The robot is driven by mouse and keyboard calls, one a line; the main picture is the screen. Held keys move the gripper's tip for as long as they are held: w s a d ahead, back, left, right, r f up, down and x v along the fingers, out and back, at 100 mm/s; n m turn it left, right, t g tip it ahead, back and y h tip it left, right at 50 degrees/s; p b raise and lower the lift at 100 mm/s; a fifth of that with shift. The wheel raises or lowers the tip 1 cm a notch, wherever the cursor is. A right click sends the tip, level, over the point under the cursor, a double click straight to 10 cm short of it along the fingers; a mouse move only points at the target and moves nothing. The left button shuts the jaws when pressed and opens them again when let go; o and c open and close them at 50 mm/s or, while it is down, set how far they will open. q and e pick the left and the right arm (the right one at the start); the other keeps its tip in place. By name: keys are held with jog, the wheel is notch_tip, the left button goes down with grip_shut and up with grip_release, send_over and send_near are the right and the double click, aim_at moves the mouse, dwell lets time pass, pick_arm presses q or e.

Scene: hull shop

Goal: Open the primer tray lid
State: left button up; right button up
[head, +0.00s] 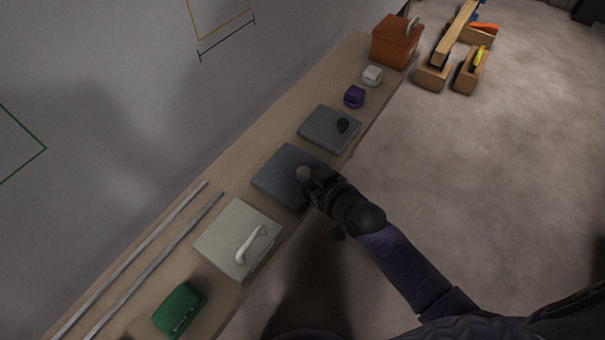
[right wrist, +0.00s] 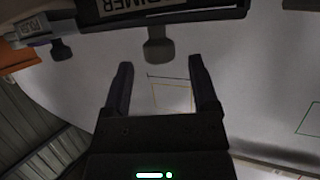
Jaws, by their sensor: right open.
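The primer tray (head: 272,183) is a blue-grey flat box on the bench, and its lid looks shut. A label reading PRIMER (right wrist: 140,4) shows on it in the right wrist view. Its grey-brown knob (head: 303,173) stands at the tray's right side; the knob also shows in the right wrist view (right wrist: 158,49). My right gripper (head: 312,185) is at this edge. In the right wrist view its open fingers (right wrist: 162,75) are spread, with the knob in line with the gap, around the fingertips' level. I cannot tell whether they touch. My left gripper is out of view.
A grey box with a dark knob (head: 318,134) stands beyond the tray, and a pale box with a white handle (head: 222,238) nearer. A green case (head: 180,308), two rods (head: 150,265), an orange box (head: 394,46) and small purple and white items share the bench.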

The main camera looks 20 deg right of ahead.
aim_at(290, 169)
jog(key=shift+b+x, duration=0.45)
jog(key=shift+x, duration=0.95)
jog(key=shift+c, duration=0.3)
grip_shut()
